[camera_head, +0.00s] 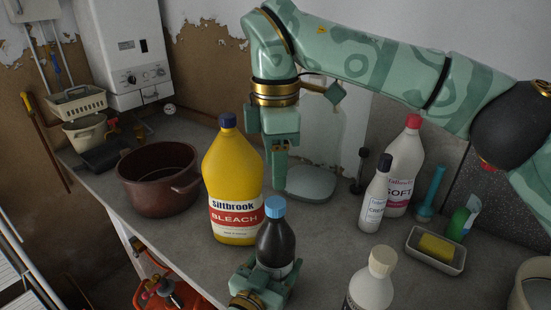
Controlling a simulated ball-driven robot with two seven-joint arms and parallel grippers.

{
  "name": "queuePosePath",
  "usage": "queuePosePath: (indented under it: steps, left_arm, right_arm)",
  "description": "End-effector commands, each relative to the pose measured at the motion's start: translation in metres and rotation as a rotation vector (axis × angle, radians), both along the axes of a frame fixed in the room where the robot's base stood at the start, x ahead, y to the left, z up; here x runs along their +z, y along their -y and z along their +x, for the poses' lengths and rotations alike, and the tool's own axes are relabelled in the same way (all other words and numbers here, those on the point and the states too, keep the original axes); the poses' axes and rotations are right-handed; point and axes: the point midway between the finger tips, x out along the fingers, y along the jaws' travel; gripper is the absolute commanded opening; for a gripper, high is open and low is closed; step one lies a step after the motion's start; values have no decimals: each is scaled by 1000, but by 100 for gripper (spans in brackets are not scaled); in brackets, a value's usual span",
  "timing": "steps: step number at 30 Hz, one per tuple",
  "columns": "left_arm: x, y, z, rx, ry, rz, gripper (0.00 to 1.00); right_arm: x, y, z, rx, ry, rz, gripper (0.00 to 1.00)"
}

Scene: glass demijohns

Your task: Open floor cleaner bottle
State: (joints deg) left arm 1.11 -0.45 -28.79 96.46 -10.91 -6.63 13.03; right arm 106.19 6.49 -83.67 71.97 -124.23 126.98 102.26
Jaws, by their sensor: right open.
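A dark bottle with a blue cap (275,235) stands at the front middle; its label is mostly hidden, so I cannot read whether it is the floor cleaner. The cap is on. My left gripper (266,280) is low at the front, with its fingers on both sides of the dark bottle's lower part, shut on it. My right gripper (279,178) is open and empty. It points down behind the dark bottle, to the right of the yellow bleach bottle (232,185), apart from the blue cap.
A white bottle with a cream cap (370,285) stands at the front right. Cream (375,200) and softener (404,170) bottles stand further back. A sponge dish (435,250) is to the right. A glass demijohn (312,181) is behind my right gripper. A brown pot (158,180) stands left.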

Motion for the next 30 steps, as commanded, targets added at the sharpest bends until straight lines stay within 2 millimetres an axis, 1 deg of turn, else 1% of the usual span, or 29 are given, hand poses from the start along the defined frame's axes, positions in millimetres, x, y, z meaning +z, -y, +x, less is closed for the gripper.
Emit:
queuePosePath:
  steps: [4,9,12,15,19,26,27,29,30]
  left_arm:
    - [0,0,0,0,0,2,8]
    - [0,0,0,0,0,2,8]
    - [0,0,0,0,0,2,8]
    - [-1,0,0,0,0,2,8]
    - [-1,0,0,0,0,2,8]
    - [-1,0,0,0,-1,3,8]
    - [-1,0,0,0,-1,3,8]
    - [-1,0,0,0,-1,3,8]
    - [-1,0,0,0,-1,3,8]
  right_arm:
    - [-17,0,0,-21,-4,0,51]
    - [-48,0,0,-20,-5,0,51]
    - [-62,0,0,-18,-4,0,51]
    - [-73,0,0,-19,-3,0,51]
    - [-78,0,0,-19,-1,1,51]
    - [-79,0,0,-18,0,0,51]
    - [-79,0,0,-18,0,0,40]
    - [-79,0,0,-18,0,1,23]
    - [-78,0,0,-18,0,0,12]
